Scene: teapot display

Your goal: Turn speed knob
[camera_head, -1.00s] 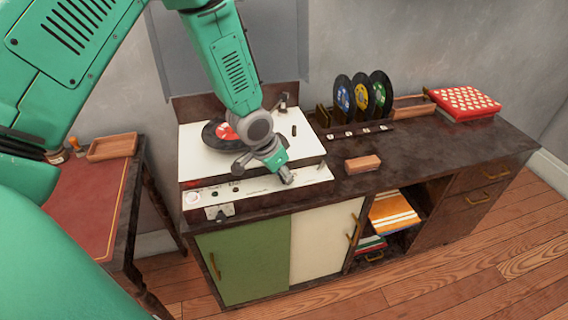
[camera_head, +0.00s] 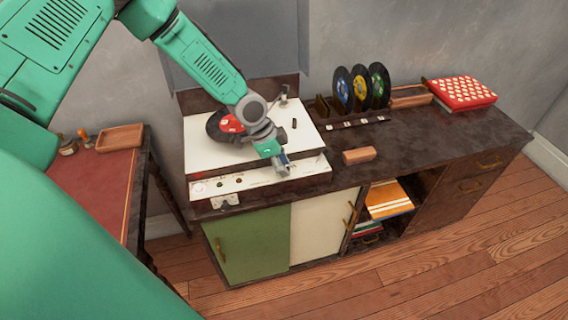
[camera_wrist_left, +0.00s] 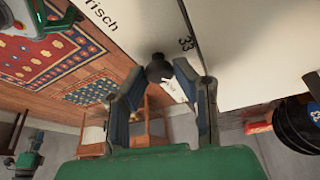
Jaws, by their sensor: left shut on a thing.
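The record player (camera_head: 206,150) stands on the dark cabinet, with a white top and a pale front control strip (camera_head: 225,185). A record with a red label (camera_head: 231,124) lies on it, partly behind my arm. My left gripper (camera_head: 283,169) is at the right part of the control strip. In the left wrist view the dark round speed knob (camera_wrist_left: 158,68) sits between the fingertips of my left gripper (camera_wrist_left: 162,76), beside a printed "33". The gripper is shut on the knob. In the head view the gripper hides the knob.
A brown block (camera_head: 359,156) lies on the cabinet top (camera_head: 420,135), right of the player. Behind it stand several upright records (camera_head: 361,88). A red patterned box (camera_head: 462,93) is at the far right. A side table (camera_head: 100,195) with a wooden tray (camera_head: 120,138) stands left.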

